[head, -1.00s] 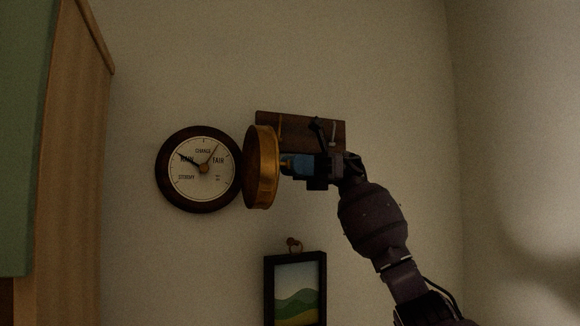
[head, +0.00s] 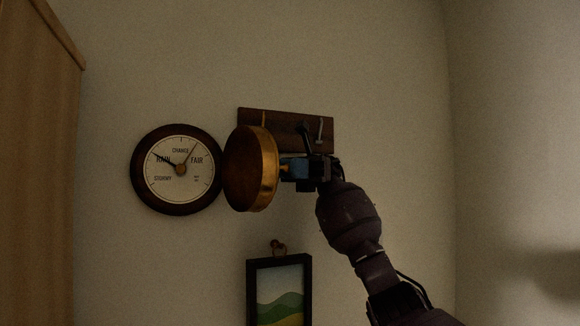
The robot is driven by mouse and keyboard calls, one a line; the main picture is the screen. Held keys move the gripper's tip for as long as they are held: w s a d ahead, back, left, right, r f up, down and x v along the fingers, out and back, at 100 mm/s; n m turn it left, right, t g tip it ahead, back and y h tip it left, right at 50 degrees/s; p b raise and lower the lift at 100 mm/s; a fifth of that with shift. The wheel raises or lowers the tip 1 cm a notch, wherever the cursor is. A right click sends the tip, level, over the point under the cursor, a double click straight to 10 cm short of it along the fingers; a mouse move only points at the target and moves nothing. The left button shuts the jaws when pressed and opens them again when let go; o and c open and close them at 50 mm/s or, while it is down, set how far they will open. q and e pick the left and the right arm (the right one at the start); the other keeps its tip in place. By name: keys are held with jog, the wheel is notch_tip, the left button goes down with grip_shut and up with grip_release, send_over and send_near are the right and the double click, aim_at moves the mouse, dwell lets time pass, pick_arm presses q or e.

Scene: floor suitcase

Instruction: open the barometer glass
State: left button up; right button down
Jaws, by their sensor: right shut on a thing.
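The barometer (head: 180,170) hangs on the wall at the left of the head view, its round dial in a dark rim and uncovered. Its brass-rimmed glass cover (head: 251,168) stands swung out at the right side of the dial, its broad face turned towards the left. My right gripper (head: 287,169) is at the cover's right side, shut on a small brass knob there. The fingertips partly hide the knob. My left gripper is not in view.
A wooden rack with hooks (head: 287,128) is on the wall just behind and above my right gripper. A framed landscape picture (head: 279,292) hangs below. A wooden cabinet (head: 38,160) stands at the far left. The wall to the right is bare.

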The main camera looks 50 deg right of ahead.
dwell(0.4)
jog(key=c, duration=1.1)
grip_release()
jog(key=shift+o, duration=0.2)
jog(key=shift+a, duration=0.1)
